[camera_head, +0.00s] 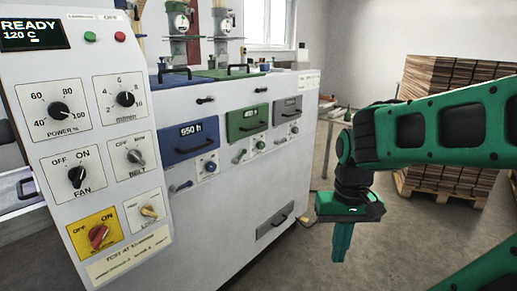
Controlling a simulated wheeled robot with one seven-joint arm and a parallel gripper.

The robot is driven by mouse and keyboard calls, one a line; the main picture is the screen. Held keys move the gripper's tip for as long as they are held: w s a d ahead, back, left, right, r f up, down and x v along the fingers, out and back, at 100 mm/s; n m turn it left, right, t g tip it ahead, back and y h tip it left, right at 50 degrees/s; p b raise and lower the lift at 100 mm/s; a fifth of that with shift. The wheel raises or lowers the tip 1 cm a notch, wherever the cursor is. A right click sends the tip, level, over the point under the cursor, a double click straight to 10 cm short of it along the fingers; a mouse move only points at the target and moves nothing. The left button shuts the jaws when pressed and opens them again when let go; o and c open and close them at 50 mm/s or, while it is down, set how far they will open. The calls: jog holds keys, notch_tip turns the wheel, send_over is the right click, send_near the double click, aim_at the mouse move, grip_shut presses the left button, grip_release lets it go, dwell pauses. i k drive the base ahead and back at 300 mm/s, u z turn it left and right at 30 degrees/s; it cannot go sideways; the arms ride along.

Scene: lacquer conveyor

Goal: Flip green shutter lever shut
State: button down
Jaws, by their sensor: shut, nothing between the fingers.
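The green drawer-like panel (238,126) is in the middle of the white machine's side, between a blue and a grey one. Below it are a small lever (239,156) at left and a round knob (260,145) at right. The lever is small, and I cannot tell whether it stands open or shut. My gripper (341,256) hangs at the right of the machine, fingers pointing down, shut and empty. It is well apart from the lever and appears to touch nothing.
The blue panel (186,143) and the grey panel (287,109) have their own levers and knobs. A control panel (130,175) with dials stands close at left. Pallets of stacked boards (440,80) stand at back right. Grey floor is open between machine and pallets.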

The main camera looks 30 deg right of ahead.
aim_at(234, 160)
jog(key=z, duration=0.05)
jog(key=i, duration=1)
